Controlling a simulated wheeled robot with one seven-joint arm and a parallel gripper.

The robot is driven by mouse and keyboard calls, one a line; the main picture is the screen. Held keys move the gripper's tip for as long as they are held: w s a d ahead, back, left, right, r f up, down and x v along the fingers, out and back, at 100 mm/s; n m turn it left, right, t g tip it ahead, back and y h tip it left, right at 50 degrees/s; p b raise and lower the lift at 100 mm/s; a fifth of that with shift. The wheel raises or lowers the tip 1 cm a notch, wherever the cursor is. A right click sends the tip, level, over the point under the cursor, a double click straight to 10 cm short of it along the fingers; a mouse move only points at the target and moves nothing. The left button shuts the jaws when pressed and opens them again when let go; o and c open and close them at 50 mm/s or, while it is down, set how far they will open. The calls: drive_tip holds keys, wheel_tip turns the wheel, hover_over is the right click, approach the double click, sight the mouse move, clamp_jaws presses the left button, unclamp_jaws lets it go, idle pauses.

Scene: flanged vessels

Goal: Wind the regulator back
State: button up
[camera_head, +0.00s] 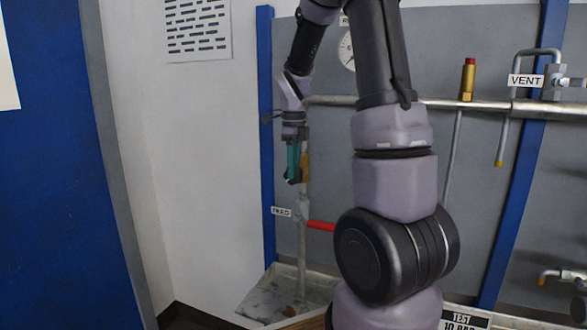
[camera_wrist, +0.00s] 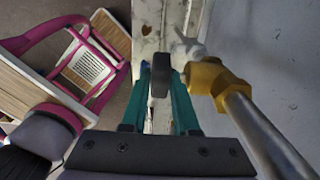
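A brass fitting (camera_wrist: 208,80) sits on the grey pipe in the wrist view, just right of my gripper (camera_wrist: 160,85). A dark rounded piece (camera_wrist: 160,75), perhaps the regulator's knob, shows between my teal fingertips. The fingers are apart on either side of it, very close to it. I cannot tell whether they press on it. How it joins the brass is hidden by the right finger. In the head view, my gripper (camera_head: 293,176) points down beside the brass part (camera_head: 305,167) on the upright pipe. A gauge (camera_head: 347,50) is partly hidden behind my arm.
A red handle (camera_head: 321,225) sticks out from the upright pipe below. A horizontal pipe (camera_head: 330,100) runs across the grey panel, with a brass red-topped valve (camera_head: 468,80). A blue post (camera_head: 266,130) stands left of my gripper.

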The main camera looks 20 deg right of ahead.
clamp_jaws()
drive_tip(key=shift+w, duration=0.1)
